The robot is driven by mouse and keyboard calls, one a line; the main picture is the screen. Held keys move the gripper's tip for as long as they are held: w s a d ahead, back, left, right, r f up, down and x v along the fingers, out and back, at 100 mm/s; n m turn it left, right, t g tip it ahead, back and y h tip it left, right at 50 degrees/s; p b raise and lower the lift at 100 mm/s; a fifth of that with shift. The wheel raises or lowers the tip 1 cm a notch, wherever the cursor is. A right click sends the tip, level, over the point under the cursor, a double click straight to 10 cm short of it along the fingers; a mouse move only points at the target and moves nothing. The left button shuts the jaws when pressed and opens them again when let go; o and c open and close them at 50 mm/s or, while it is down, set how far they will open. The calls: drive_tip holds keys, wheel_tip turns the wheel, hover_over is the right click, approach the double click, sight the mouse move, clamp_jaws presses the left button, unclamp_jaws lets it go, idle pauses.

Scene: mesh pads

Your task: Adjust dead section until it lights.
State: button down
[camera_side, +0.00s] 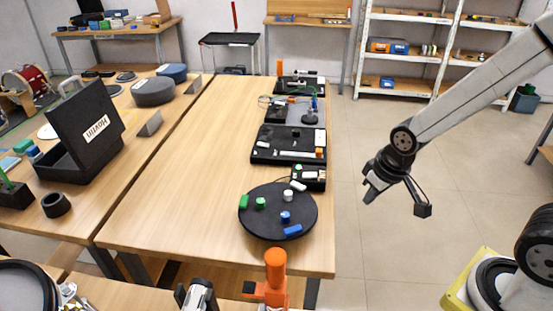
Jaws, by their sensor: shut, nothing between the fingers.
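A round black pad (262,218) lies near the front right corner of the wooden table (190,180). Small green, white and blue pieces stand or lie on it, including a green block (244,202), a white cylinder (288,195) and a blue block (292,230). Behind it is a small black box (310,180) with white parts, then a larger black board (290,147). I cannot tell which section is dead, and no lit part shows clearly. My gripper (370,193) is shut and empty, in the air to the right of the table, apart from everything.
An orange upright part (276,265) stands at the front edge of the view. More small devices (295,108) line the table's right side. An open black case (85,130) sits on the left bench. The table's middle is clear.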

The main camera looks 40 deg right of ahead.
drive_tip(key=shift+s, duration=0.7)
